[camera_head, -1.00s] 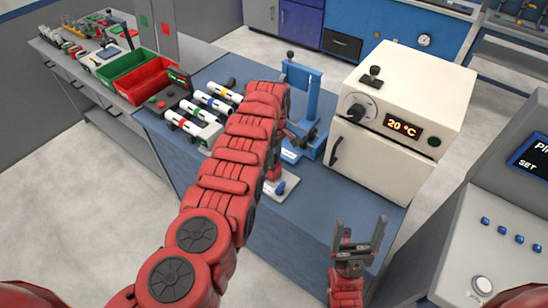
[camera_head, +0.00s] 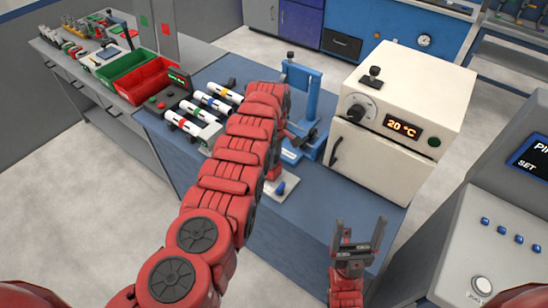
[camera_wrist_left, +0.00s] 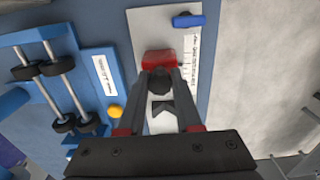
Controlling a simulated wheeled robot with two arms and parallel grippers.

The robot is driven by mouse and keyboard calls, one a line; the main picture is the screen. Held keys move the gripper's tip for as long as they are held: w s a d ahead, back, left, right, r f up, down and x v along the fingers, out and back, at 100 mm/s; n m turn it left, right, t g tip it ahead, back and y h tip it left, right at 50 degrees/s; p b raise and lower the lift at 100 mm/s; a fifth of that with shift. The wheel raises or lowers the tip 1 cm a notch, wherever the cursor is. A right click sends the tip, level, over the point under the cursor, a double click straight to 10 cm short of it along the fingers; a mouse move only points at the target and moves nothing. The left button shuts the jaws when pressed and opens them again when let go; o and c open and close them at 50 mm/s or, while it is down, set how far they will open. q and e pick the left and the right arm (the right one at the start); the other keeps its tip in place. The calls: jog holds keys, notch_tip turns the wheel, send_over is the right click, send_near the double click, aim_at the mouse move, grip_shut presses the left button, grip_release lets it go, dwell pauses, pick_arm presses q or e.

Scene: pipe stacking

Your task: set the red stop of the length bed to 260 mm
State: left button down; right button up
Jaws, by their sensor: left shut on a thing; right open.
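The red stop (camera_wrist_left: 160,60) of the length bed sits across the pale bed plate (camera_wrist_left: 150,25) in the left wrist view. My left gripper (camera_wrist_left: 160,78) is shut at the stop, its fingers around a dark knob-like part on the stop's near side. A printed scale strip (camera_wrist_left: 190,62) runs along the plate beside the stop; its numbers are too small to read. In the head view only a corner of the plate (camera_head: 290,186) shows, and my red left arm hides the stop and left gripper. My right gripper (camera_head: 358,240) is open and empty, front right.
A blue handle-like piece (camera_wrist_left: 188,20) lies at the plate's far end. A blue press frame (camera_head: 305,100) stands behind the bed. A cream oven (camera_head: 400,120) reading 20 °C stands to the right. Colour-banded pipes (camera_head: 200,110) and red and green bins (camera_head: 140,75) lie left.

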pick_arm(q)
jog(key=s+d+p, duration=0.1)
jog(key=d+p, duration=0.1)
jog(key=p, duration=0.1)
jog(key=shift+s, duration=0.2)
jog(key=c, duration=1)
grip_release()
jog(key=o, duration=0.4)
notch_tip(320, 180, up, 18)
jog(key=b, duration=0.3)
jog(key=shift+f+b, duration=0.25)
jog(key=shift+b, duration=0.05)
